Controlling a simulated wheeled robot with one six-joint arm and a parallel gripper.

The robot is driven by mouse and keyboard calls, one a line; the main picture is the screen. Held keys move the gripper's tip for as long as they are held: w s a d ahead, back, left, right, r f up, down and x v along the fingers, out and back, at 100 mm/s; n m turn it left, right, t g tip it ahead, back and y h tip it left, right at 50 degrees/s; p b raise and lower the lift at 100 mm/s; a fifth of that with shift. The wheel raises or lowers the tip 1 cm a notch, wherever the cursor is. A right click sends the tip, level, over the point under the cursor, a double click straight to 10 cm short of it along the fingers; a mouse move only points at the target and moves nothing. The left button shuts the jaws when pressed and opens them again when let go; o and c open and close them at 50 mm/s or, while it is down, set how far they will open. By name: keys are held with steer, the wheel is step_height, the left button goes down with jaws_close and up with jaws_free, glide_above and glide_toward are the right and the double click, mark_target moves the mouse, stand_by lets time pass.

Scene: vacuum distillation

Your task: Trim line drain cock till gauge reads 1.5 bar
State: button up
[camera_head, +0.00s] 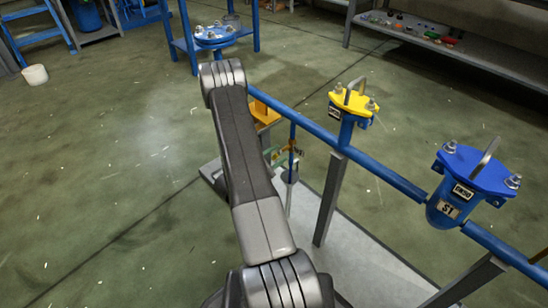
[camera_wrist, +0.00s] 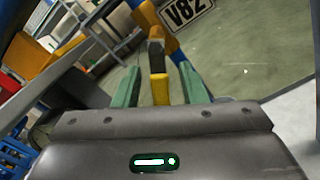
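In the wrist view a small lever handle (camera_wrist: 160,90), yellow with a dark section, stands between the green fingers of my gripper (camera_wrist: 158,72). The fingers are apart, with a visible gap on each side of the handle. The handle runs up toward a blue and orange-yellow fitting. A plate marked V82 (camera_wrist: 187,11) is beside that fitting. In the head view my arm hides most of the gripper; some green shows near a thin blue vertical pipe (camera_head: 292,143). I cannot make out a gauge face or reading in either view.
A blue pipe (camera_head: 390,178) on grey posts crosses the right side. It carries a yellow-capped fitting (camera_head: 354,102) and a blue vessel marked S1 (camera_head: 455,209). A blue flanged stand (camera_head: 214,36) is behind. A shelf (camera_head: 470,55) is at the back right. The left floor is mostly clear.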

steer(key=p+v, duration=0.2)
steer(key=v, duration=1.2)
steer(key=shift+w+d, duration=0.1)
steer(key=b+x, duration=0.2)
steer(key=x, duration=1.1)
steer(key=shift+w+d, duration=0.25)
stand_by(0.4)
